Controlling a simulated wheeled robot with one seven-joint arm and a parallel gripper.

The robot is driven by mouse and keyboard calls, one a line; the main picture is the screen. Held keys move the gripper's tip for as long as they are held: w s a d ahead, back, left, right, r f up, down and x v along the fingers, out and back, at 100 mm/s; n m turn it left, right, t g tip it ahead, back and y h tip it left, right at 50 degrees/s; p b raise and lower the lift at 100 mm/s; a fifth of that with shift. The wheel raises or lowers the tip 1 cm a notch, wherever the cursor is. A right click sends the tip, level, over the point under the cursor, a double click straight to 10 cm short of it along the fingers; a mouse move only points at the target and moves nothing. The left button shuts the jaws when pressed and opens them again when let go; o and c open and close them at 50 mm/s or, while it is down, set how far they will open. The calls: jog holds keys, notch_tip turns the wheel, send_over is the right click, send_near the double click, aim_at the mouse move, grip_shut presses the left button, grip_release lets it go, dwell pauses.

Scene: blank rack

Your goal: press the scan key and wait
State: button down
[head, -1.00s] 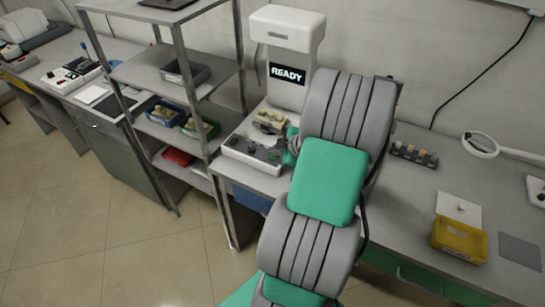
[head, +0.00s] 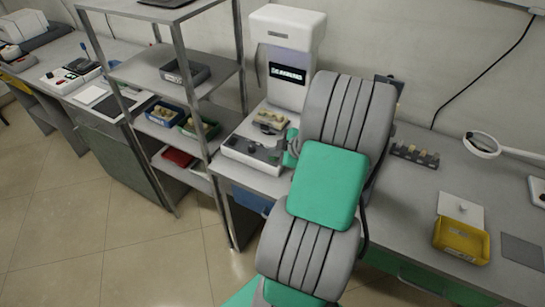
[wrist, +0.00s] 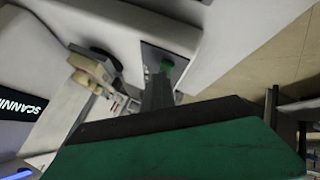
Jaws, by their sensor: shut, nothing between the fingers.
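The white scanner (head: 290,25) stands on the bench, and its dark display (head: 287,74) carries white text that is blurred in the head view. In the wrist view the display (wrist: 20,106) reads "SCANNI", cut off by the frame edge. A tan dental cast (head: 271,118) sits on the scanner's stage; it also shows in the wrist view (wrist: 92,70). My gripper (wrist: 161,76) is shut and empty, its tips down at the dark key panel, by a small green key (wrist: 166,66). I cannot tell whether they touch. In the head view my arm mostly hides the gripper.
A metal shelf rack (head: 150,75) with small bins stands left of the scanner. On the bench at right are a small rack of pieces (head: 414,155), a yellow bin (head: 461,240), a white card (head: 460,208) and a ring lamp (head: 481,145).

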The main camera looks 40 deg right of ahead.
aim_at(275, 158)
dwell(0.5)
jog(key=shift+r, duration=0.8)
jog(key=shift+r+p, duration=1.25)
jog(key=shift+r, duration=1.3)
